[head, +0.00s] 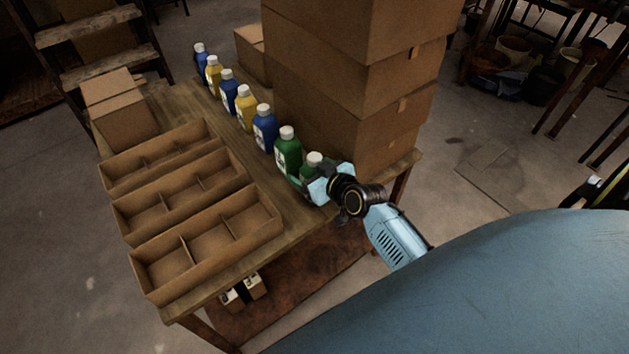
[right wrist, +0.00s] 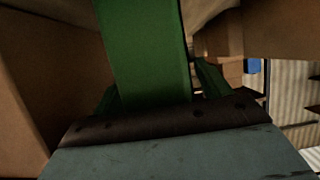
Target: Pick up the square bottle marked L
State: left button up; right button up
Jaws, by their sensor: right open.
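A row of square bottles with white caps stands along the table: blue, yellow, blue, yellow, blue (head: 265,130), green (head: 288,152), and a nearest green bottle (head: 313,164) at the right end. Their labels are too small to read, so I cannot tell which is marked L. My right gripper (head: 311,188) is low at the nearest green bottle, covering its lower part. In the right wrist view this green bottle (right wrist: 148,50) stands between the open fingers (right wrist: 158,88); the letter does not show there. My left gripper is not in view.
Three divided cardboard trays (head: 188,262) lie empty on the table (head: 285,222) left of the bottles. A tall stack of cartons (head: 350,75) stands close behind the right-end bottles. A smaller closed carton (head: 122,118) sits at the table's left.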

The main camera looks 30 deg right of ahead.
jog(key=c, duration=1)
jog(key=shift+r, duration=0.1)
jog(key=shift+c, duration=0.9)
jog(key=shift+r, duration=0.1)
